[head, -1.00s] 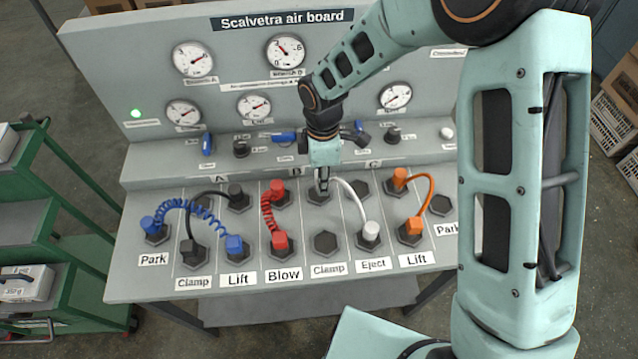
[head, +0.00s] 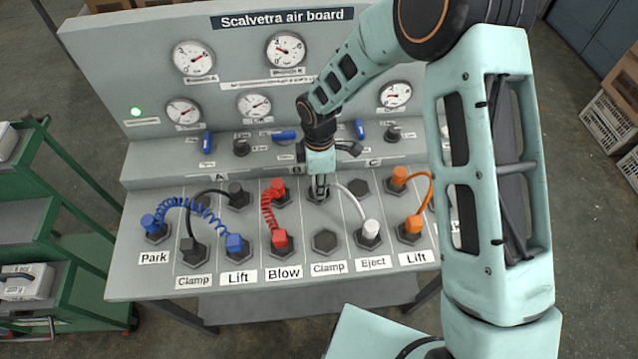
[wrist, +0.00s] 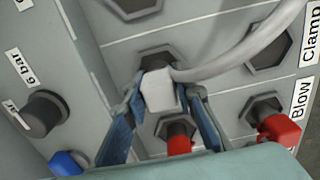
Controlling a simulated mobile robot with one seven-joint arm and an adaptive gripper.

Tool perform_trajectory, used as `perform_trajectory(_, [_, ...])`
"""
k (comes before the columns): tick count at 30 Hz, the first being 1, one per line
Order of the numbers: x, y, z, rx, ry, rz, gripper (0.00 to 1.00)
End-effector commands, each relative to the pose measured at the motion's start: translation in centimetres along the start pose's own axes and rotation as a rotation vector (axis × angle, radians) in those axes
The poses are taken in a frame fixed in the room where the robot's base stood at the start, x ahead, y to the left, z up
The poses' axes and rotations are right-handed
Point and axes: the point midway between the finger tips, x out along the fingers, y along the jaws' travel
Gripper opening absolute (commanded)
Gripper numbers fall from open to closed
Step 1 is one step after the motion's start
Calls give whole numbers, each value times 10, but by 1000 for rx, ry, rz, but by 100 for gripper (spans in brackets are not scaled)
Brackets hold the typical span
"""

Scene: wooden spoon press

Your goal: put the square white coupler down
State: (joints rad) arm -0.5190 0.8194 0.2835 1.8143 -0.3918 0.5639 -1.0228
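The square white coupler (wrist: 159,91) is between the fingers of my gripper (wrist: 163,97) in the wrist view, with a pale hose leading off to the right. My gripper is shut on it. Behind its far end is a dark hexagonal socket (wrist: 154,60); I cannot tell whether the coupler is seated in it. In the head view my gripper (head: 320,190) is over the upper socket in the column right of the red hose, and mostly hides the coupler. The white hose (head: 350,197) runs to a white coupler (head: 370,230) above the Eject label.
A coiled red hose (head: 267,212) with red couplers is close on the left. An orange hose (head: 429,197) is on the right. A blue coiled hose (head: 190,205) and a black hose are farther left. The lower Clamp socket (head: 325,242) is empty.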

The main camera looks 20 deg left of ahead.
Motion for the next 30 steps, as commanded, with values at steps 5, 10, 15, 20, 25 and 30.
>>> perform_trajectory(5, [0,0,0,0,0,-1,41])
perform_trajectory(10, [0,0,0,0,0,-1,41])
perform_trajectory(15, [-4,0,0,0,0,0,41])
perform_trajectory(20, [-23,2,0,2,1,4,41])
perform_trajectory(25, [-59,2,0,1,1,5,41])
perform_trajectory(30, [-94,1,0,2,0,4,41])
